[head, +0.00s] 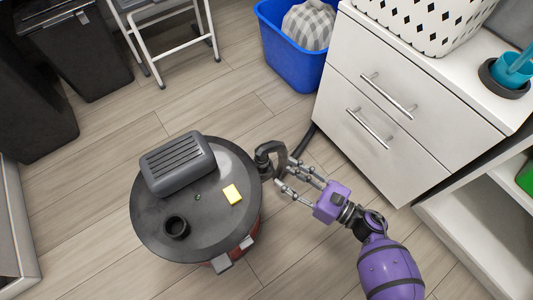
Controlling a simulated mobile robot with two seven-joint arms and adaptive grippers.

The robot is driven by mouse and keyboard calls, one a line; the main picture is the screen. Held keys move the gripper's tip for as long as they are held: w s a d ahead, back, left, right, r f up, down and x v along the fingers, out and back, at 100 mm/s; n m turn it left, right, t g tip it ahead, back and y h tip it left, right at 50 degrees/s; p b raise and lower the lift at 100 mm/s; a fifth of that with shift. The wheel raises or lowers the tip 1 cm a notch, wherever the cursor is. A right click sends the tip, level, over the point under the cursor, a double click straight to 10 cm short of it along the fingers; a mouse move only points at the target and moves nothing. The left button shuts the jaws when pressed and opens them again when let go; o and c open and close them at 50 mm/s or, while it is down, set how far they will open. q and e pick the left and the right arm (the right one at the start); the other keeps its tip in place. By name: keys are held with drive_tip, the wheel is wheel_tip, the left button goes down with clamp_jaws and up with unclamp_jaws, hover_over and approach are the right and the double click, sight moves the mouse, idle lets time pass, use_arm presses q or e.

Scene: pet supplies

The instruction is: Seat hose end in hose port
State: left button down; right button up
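The hose port (176,227) is a short, round black collar on the dark lid of a canister vacuum (215,215). A dark, curved hose end (264,154) arches at the right edge of the lid. It is away from the port, which looks empty. My purple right gripper (284,173) reaches in from the lower right, its grey fingers spread apart close beside the hose end. I cannot tell whether a finger touches it. The fingers partly cover the hose end's lower part. My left gripper is out of view.
A dark hose length (302,140) runs beside the white drawer cabinet (385,105). A blue bin (281,52) stands behind.

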sight(267, 165)
drive_tip(key=shift+n, duration=0.3)
drive_tip(key=b+x, duration=0.2)
drive_tip(key=x, duration=0.5)
drive_tip(key=shift+a+r, duration=0.1)
drive_tip(key=shift+r, duration=0.05)
drive_tip(key=shift+w+a+b, duration=0.1)
drive_tip(key=shift+a+b, duration=0.2)
drive_tip(key=shift+a, duration=0.1)
